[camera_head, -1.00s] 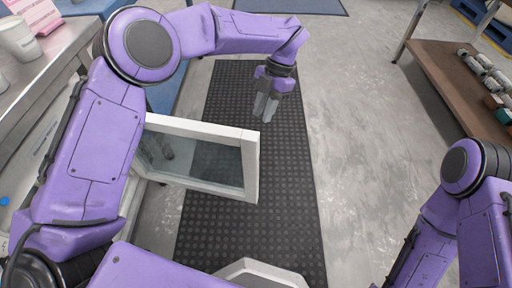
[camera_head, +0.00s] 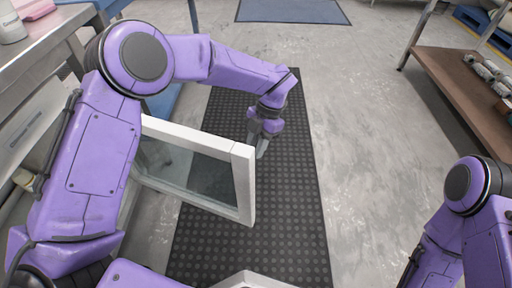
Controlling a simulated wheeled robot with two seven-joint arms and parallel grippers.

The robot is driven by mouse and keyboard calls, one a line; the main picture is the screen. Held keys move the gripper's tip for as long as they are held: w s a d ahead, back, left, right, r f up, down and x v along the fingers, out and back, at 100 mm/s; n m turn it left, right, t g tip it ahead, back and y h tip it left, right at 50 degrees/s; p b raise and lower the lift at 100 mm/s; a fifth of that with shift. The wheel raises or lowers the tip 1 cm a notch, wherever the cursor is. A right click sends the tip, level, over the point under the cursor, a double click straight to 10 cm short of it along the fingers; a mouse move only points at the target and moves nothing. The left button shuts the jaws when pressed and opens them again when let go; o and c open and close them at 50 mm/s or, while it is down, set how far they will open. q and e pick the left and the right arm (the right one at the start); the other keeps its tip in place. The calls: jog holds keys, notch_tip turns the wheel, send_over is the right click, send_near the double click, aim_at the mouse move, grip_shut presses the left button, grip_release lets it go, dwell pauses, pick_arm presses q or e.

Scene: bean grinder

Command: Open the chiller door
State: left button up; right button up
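The chiller door (camera_head: 237,178) is a white frame with a glass pane, and it stands swung out from the chiller at the left, over the black mat. My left arm reaches over and beyond the door. My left gripper (camera_head: 261,150) points down just past the door's outer top corner, close to the frame; whether it touches is unclear. Its fingers look close together, but the gap between them cannot be made out. Most of the chiller body is hidden behind my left arm. My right arm is at the lower right, and its gripper is out of view.
A steel counter (camera_head: 45,40) with a white cup (camera_head: 10,22) and a pink item runs along the left. A black rubber mat (camera_head: 290,200) lies on the floor. A brown shelf (camera_head: 450,85) with small goods stands at the right. The grey floor between is clear.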

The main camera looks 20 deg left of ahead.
pick_arm(q)
jog(key=shift+c, duration=0.3)
grip_shut()
dwell(1.1)
jog(key=shift+o, duration=0.3)
grip_release()
jog(key=p+v, duration=0.4)
jog(key=v, duration=0.6)
jog(key=shift+r, duration=0.3)
